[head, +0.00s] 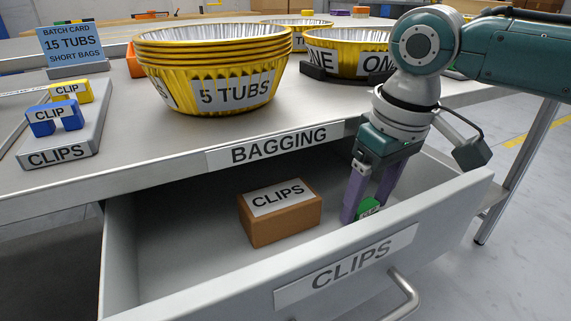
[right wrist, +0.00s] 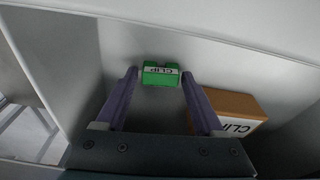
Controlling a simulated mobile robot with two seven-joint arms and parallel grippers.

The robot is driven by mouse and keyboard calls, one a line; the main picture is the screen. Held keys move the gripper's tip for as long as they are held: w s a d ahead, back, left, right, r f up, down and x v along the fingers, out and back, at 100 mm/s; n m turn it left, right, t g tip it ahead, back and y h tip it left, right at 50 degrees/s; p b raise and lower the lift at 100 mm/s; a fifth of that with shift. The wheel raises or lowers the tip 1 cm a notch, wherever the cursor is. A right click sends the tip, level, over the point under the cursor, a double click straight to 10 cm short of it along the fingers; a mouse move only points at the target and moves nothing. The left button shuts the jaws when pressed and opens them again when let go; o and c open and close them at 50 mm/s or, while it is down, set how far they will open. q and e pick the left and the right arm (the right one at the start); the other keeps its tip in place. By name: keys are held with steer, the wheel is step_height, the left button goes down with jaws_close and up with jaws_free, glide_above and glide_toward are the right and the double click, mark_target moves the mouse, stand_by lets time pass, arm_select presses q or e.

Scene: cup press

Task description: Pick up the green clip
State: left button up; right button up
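The green clip (head: 369,206) lies inside the open drawer at its right, partly hidden by the drawer front in the head view. It also shows in the right wrist view (right wrist: 161,75), with a white label reading CLIP. My right gripper (head: 366,212) reaches down into the drawer with its purple fingers apart. In the right wrist view, the clip shows between and slightly beyond the two fingertips (right wrist: 160,74), with a narrow gap at each side. I cannot tell whether the tips reach down around it. My left gripper is not in view.
A brown box labelled CLIPS (head: 280,215) sits in the drawer left of my right gripper. The drawer front (head: 350,275) rises close to the fingers. The bench (head: 140,145) above holds yellow tubs (head: 212,65) and a clip tray (head: 65,140) with blue and yellow clips.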

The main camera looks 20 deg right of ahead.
steer(key=c, duration=1)
